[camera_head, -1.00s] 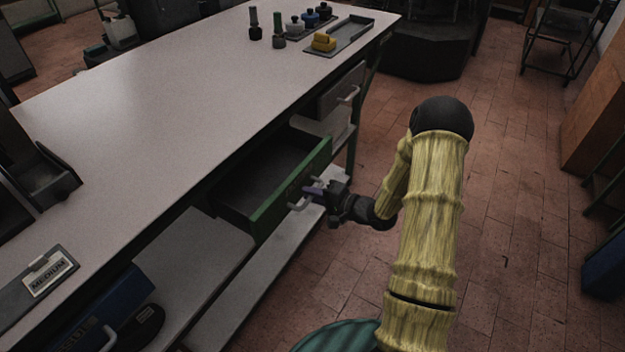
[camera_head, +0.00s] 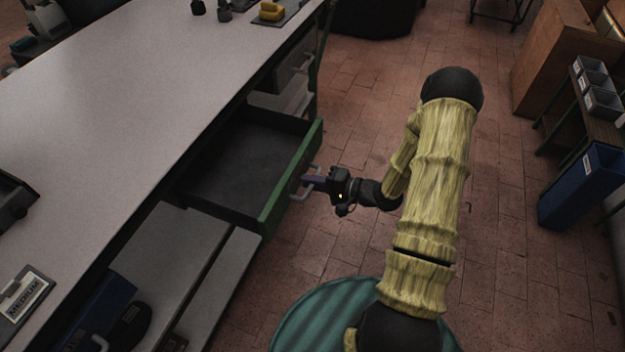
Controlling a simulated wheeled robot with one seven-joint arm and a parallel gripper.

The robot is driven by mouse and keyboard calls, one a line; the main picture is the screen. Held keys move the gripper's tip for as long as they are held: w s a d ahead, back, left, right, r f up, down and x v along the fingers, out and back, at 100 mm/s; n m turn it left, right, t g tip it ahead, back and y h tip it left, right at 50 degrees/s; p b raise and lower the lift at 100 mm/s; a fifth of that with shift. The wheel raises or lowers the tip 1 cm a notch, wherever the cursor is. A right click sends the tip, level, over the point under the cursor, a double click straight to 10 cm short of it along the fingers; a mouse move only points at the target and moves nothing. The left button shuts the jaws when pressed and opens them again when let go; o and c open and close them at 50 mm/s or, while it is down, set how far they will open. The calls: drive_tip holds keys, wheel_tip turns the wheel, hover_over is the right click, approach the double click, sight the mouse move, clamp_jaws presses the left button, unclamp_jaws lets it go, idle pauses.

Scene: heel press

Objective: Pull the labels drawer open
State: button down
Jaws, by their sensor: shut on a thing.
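The green-fronted drawer (camera_head: 275,208) stands pulled well out from under the long workbench, its dark inside looking empty. Its front carries a pale bar handle (camera_head: 303,189). My gripper (camera_head: 314,184) is shut on that handle, in front of the drawer's face. The fingertips partly cover the handle. Any label on the drawer front is too small or too steeply angled to read.
The workbench top (camera_head: 130,100) runs along the left, with a MEDIUM sign (camera_head: 24,297) at its near end. A blue drawer (camera_head: 100,312) with a handle sits below it. A blue bin (camera_head: 583,185) stands at right. The tiled floor (camera_head: 340,240) beside the drawer is clear.

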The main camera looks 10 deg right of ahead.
drive_tip(key=c, duration=1.5)
unclamp_jaws()
drive_tip(key=shift+d, duration=0.1)
drive_tip(key=shift+c, duration=0.2)
drive_tip(key=v, duration=1.7)
drive_tip(key=shift+d, duration=0.2)
